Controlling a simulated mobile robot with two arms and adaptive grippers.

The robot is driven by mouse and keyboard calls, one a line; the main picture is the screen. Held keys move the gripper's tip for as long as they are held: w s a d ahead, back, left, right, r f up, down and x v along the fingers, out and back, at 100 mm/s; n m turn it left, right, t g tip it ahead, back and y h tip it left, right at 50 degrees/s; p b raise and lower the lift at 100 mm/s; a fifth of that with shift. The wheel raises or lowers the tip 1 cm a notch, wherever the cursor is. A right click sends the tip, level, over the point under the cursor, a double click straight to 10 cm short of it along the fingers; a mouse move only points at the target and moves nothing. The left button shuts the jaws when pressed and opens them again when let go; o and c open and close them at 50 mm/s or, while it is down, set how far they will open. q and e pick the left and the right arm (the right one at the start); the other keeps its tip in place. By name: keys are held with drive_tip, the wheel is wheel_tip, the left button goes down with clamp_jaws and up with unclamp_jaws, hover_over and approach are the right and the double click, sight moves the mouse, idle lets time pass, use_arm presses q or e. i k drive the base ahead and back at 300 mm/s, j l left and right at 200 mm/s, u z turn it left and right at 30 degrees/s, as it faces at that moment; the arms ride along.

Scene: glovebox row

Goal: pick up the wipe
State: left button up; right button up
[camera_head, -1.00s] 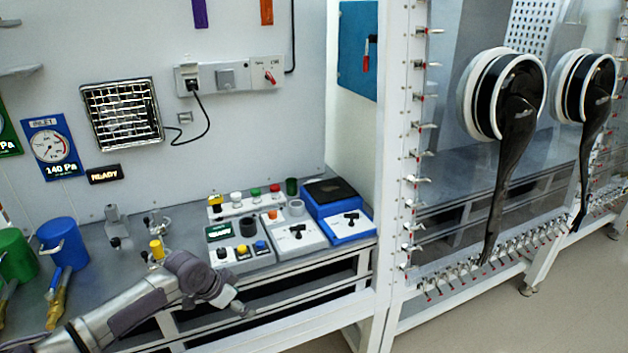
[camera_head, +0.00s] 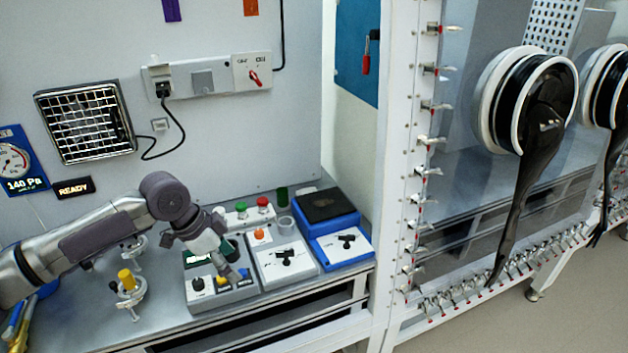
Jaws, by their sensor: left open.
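I cannot make out a wipe anywhere in the head view. My left gripper (camera_head: 228,266) reaches in from the left and points down over the grey control box (camera_head: 205,297) with black, yellow and blue knobs. Its jaws are open, and I see nothing held between them. The gripper and wrist hide part of this box and what lies behind it. I cannot tell whether the fingertips touch the box. My right gripper is not in view.
A white box with a black valve handle (camera_head: 279,266) and a blue box with a dark top (camera_head: 326,208) stand to the right. A yellow-capped fitting (camera_head: 127,283) stands left. A white frame post (camera_head: 401,150) bounds the bench. Black gloves (camera_head: 530,170) hang beyond it.

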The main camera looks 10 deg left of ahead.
sight(307, 190)
drive_tip(key=i, duration=1.45)
